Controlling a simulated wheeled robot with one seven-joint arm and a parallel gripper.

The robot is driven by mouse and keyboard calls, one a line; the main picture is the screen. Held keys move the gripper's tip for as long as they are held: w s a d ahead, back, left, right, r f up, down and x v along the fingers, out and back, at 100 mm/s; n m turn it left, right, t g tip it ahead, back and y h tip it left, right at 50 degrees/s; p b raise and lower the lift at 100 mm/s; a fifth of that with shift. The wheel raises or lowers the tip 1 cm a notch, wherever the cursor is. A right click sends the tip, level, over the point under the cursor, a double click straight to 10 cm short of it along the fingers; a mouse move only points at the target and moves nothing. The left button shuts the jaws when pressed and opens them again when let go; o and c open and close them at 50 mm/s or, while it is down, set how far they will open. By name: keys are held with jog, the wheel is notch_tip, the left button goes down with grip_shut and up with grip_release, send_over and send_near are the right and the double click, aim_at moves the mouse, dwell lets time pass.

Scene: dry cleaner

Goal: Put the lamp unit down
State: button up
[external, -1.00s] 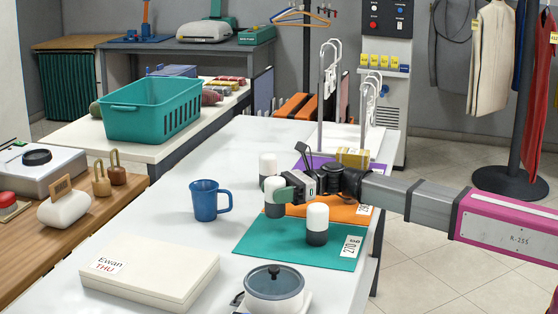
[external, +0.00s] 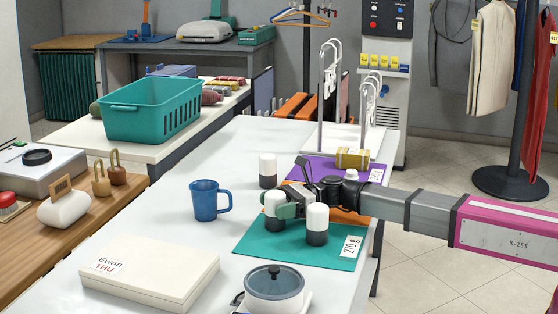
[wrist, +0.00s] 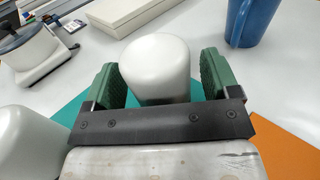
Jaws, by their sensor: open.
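A lamp unit with a white top and dark base (external: 275,208) stands at the back left part of the teal mat (external: 262,248). My gripper (external: 284,207) is around it with green fingers open; in the wrist view this lamp unit (wrist: 155,72) is between the fingers, with narrow gaps. A second lamp unit (external: 317,220) stands on the teal mat just to the right and also shows at the wrist view's left edge (wrist: 25,150). A third lamp unit (external: 267,168) stands behind, on the bare white table. The held-side base is partly hidden by the fingers.
A blue mug (external: 205,202) is to the left. A white box (external: 150,272) and a lidded pot (external: 274,286) are in front. Orange (external: 350,217) and purple (external: 310,168) mats lie behind the teal one; a brass-coloured block (external: 352,158) lies on the purple mat.

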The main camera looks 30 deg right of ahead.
jog(key=shift+d+r, duration=0.15)
jog(key=d, duration=0.2)
jog(key=shift+d, duration=0.35)
notch_tip(320, 180, up, 7)
